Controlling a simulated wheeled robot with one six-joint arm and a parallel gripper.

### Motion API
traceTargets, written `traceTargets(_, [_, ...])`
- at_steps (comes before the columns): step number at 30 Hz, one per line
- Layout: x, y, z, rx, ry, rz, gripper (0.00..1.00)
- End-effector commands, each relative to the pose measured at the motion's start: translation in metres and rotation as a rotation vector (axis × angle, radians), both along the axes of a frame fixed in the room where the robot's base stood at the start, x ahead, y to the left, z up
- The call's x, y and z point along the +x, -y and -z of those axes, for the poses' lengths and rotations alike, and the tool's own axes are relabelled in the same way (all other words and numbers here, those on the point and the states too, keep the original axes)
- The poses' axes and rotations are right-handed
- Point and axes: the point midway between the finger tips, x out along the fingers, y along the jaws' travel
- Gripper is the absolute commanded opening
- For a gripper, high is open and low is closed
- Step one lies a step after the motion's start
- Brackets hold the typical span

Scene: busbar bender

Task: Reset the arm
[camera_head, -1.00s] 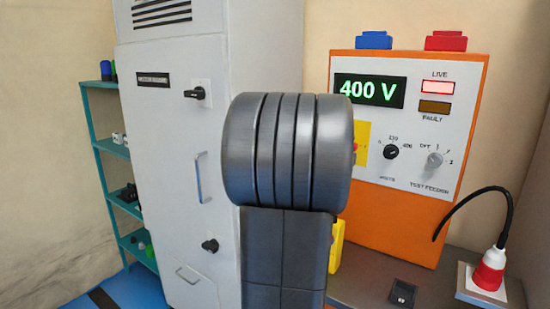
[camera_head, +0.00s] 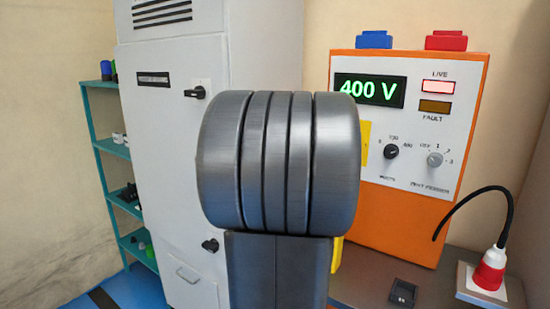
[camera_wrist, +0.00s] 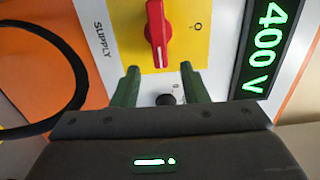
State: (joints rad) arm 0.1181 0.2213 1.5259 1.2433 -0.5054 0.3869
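My gripper (camera_wrist: 159,88) shows in the wrist view with its two dark green fingers apart and nothing between them. Beyond the fingertips is the face of the orange test feeder (camera_head: 395,215). A red rotary supply switch (camera_wrist: 157,35) on a yellow plate (camera_wrist: 190,45) lies just past the fingers, apart from them as far as I can tell. In the head view my arm covers the middle of the picture and hides my gripper and most of the yellow plate.
The feeder display (camera_head: 369,91) reads 400 V and its LIVE lamp (camera_head: 438,87) is lit. A red plug (camera_head: 489,269) with a black cable stands on the bench at the right. A grey cabinet (camera_head: 175,130) and a teal shelf (camera_head: 115,150) stand at the left.

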Motion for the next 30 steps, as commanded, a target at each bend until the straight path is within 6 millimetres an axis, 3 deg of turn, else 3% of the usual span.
traceTargets(14, [-0.072,-0.049,0.0,0.0,0.0,-0.003,0.4])
traceTargets(30, [0.014,0.01,0.001,-0.001,-0.003,0.002,0.4])
